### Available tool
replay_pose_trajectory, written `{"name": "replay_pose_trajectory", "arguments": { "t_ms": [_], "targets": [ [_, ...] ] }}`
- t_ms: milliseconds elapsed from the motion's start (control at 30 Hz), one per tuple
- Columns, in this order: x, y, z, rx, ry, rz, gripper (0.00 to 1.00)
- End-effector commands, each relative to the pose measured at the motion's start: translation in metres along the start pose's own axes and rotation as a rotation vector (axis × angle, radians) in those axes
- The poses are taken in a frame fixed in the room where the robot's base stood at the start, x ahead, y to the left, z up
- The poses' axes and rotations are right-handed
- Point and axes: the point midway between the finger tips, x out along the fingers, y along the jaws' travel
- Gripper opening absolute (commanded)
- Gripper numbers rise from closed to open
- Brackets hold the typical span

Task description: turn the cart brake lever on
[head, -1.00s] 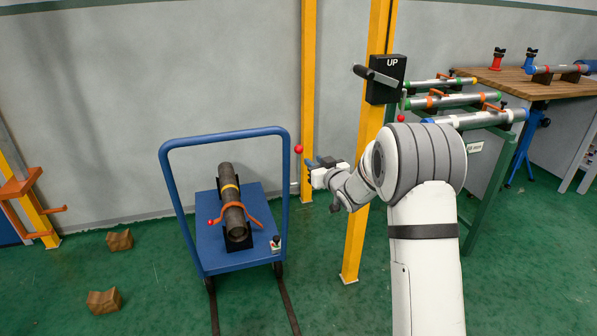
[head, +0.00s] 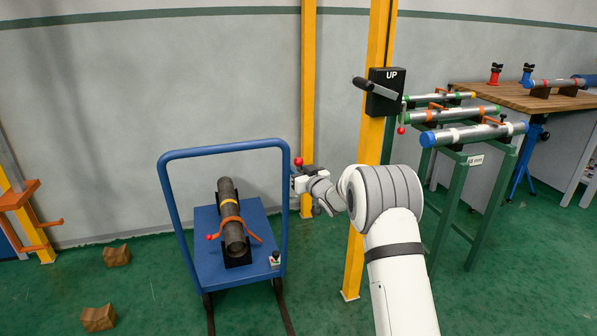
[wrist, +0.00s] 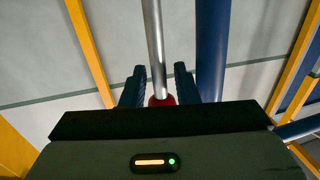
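The brake lever shows in the head view as a red ball knob (head: 298,161) beside the right post of the blue cart's handle (head: 286,215). In the wrist view the lever is a silver rod (wrist: 154,40) with its red knob (wrist: 162,101) low between the fingers. My gripper (head: 297,172) is at the knob. In the wrist view its two dark fingers (wrist: 159,68) stand apart, one on each side of the lever. A gap shows beside the rod; I cannot tell if a finger touches the knob, whose lower part is hidden.
The cart carries a dark pipe (head: 229,205) with an orange clamp. The blue post (wrist: 212,50) runs close right of the fingers. A yellow column (head: 365,210) with a black UP crank box (head: 384,92) stands near my arm. Wooden chunks (head: 117,256) lie on the floor at left.

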Motion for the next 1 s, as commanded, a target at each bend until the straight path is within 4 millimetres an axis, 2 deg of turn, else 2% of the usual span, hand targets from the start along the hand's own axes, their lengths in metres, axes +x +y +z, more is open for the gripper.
{"name": "replay_pose_trajectory", "arguments": {
  "t_ms": [167, 500, 900, 1000],
  "targets": [
    [-0.0001, -0.0001, 0.0000, 0.000, 0.000, 0.000, 0.27],
    [-0.0002, -0.0001, -0.0001, 0.000, 0.000, 0.000, 0.00],
    [-0.0003, -0.0001, 0.0000, 0.000, 0.000, 0.000, 0.00],
    [0.0006, -0.0052, 0.0023, -0.002, 0.008, -0.006, 0.00]
  ]
}}
